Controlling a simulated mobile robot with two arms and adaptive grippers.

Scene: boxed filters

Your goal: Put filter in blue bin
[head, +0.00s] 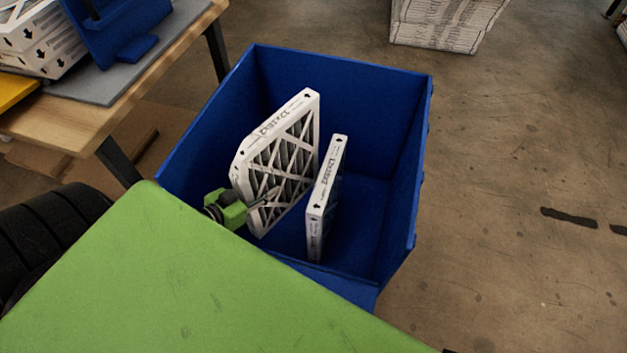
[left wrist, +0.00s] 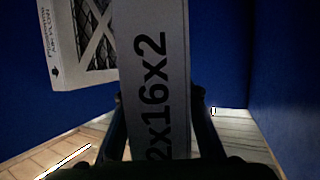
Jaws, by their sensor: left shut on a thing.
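The blue bin (head: 404,135) is open at the top and stands beyond the green panel. Two white-framed filters are upright inside its outline. My left gripper (head: 264,199) is shut on the left filter (head: 300,135), gripping its near left edge, with a finger across the dark lattice face. In the left wrist view, the held filter's printed edge (left wrist: 155,50) stands between the fingers. The other filter (head: 327,195) is narrow-edge on, to the right and apart; a filter also shows at upper left in the left wrist view (left wrist: 85,78). My right gripper is out of view.
A wooden table (head: 95,115) at upper left holds filters (head: 35,45) and a blue stand (head: 115,35). A stack of boxes (head: 445,22) stands on the floor behind the bin.

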